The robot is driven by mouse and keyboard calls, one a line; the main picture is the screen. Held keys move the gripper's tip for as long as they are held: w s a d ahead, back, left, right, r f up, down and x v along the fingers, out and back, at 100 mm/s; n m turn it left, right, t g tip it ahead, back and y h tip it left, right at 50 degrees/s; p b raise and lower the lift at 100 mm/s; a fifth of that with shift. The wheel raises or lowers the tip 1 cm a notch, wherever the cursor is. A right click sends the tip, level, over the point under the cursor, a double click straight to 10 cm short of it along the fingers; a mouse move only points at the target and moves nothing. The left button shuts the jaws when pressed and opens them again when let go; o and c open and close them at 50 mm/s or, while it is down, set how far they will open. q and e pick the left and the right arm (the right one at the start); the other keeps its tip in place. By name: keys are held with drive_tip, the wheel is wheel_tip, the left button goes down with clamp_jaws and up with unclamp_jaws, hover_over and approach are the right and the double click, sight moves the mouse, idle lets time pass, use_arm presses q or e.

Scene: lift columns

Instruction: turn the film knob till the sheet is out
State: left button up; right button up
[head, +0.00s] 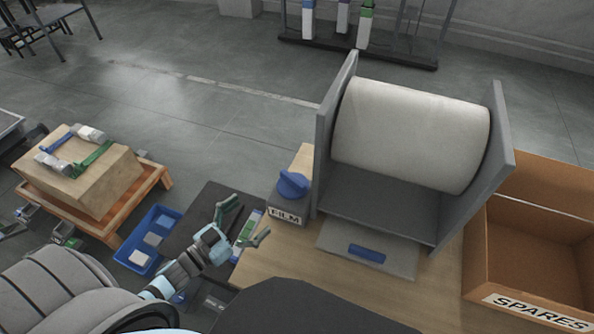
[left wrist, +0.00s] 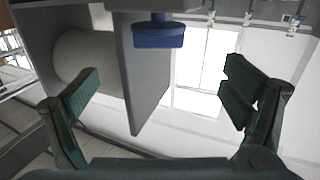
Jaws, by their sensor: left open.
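The blue film knob (head: 292,184) sits on a grey box labelled FILM (head: 285,214), at the left of the roll stand. A large white roll (head: 412,135) lies between the stand's grey side plates. A flat grey piece (head: 340,248) with a blue bar (head: 367,254) lies at the stand's front; I cannot tell whether it is the sheet. My left gripper (head: 246,222) is open and empty, left of the knob and apart from it. In the left wrist view the knob (left wrist: 158,35) shows ahead, between and beyond the spread fingers (left wrist: 162,92). My right gripper is not in view.
An open cardboard box marked SPARES (head: 535,312) stands at the right. A blue bin (head: 140,263) and a wooden pallet with a carton (head: 75,170) are at the left. A small white and green item (head: 248,228) lies behind my left gripper. Bare wooden table shows before the FILM box.

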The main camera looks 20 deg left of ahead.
use_arm(q)
approach(290, 183)
drive_tip(key=w, duration=0.2)
drive_tip(key=x, duration=0.2)
drive_tip(key=b+x, duration=0.1)
drive_tip(key=x, duration=0.3)
drive_tip(key=shift+w+d, duration=0.15)
drive_tip(key=shift+d, duration=0.3)
drive_tip(key=shift+w+d, duration=0.15)
drive_tip(key=shift+w, duration=0.3)
drive_tip(key=shift+r, duration=0.1)
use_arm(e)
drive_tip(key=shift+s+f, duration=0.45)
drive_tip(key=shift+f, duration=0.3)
use_arm(q)
drive_tip(key=shift+c, duration=0.4)
drive_tip(key=c, duration=1.1)
drive_tip(key=shift+o, duration=0.2)
